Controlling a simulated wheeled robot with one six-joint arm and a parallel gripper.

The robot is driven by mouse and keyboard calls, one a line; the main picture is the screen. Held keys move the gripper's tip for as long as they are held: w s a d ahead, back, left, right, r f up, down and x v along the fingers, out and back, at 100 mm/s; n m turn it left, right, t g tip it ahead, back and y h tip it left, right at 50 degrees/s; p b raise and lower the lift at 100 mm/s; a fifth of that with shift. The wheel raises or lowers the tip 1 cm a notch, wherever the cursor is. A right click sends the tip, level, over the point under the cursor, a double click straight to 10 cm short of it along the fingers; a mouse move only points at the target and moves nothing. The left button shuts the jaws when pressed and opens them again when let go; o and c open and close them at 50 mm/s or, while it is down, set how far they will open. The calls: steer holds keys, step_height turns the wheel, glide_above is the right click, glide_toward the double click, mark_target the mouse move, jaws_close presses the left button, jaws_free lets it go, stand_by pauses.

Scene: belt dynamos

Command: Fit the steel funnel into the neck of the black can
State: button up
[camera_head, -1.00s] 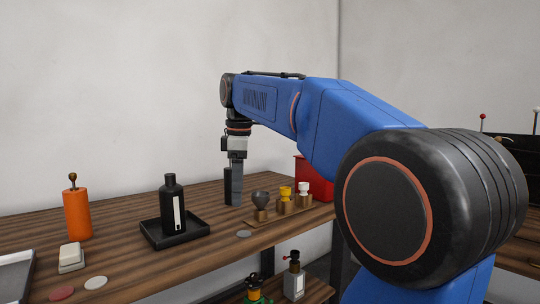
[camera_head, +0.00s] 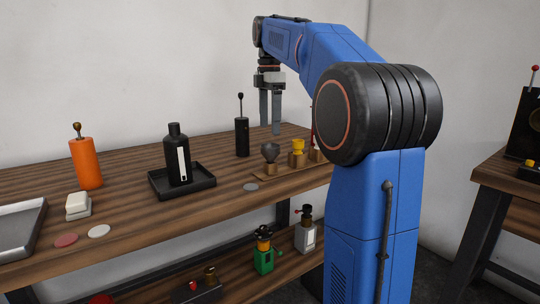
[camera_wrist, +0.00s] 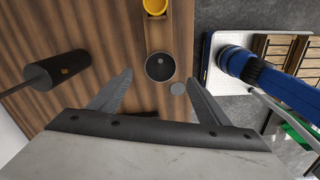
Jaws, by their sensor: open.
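The black can (camera_head: 178,157) stands upright in a black tray (camera_head: 209,184), a pale label on its side. The steel funnel (camera_head: 270,152) is dark grey and sits mouth up on the left wooden post of a small rack (camera_head: 268,178). In the wrist view the funnel (camera_wrist: 160,67) shows as a round dark mouth just ahead of and between the fingertips. My gripper (camera_head: 271,131) is open and empty, its fingers pointing down above the funnel in the head view. The wrist view also shows my open gripper (camera_wrist: 160,79). The black can is not in the wrist view.
A yellow funnel (camera_head: 298,147) stands beside the steel one on the rack. A black cylinder with a thin rod (camera_head: 242,137) stands behind. An orange cylinder (camera_head: 86,163), white block (camera_head: 78,202) and flat discs (camera_head: 99,231) are at left. A grey disc (camera_head: 250,187) lies before the rack.

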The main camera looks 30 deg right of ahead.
mark_target(269, 146)
step_height(269, 146, down, 13)
steer(key=shift+r, duration=0.2)
stand_by(0.3)
steer(key=shift+c, duration=0.4)
steer(key=c, duration=1)
steer(key=o, duration=0.7)
steer(key=shift+o, duration=0.2)
steer(key=shift+r, duration=1.15)
steer(key=c, duration=0.9)
steer(key=shift+r, duration=2.3)
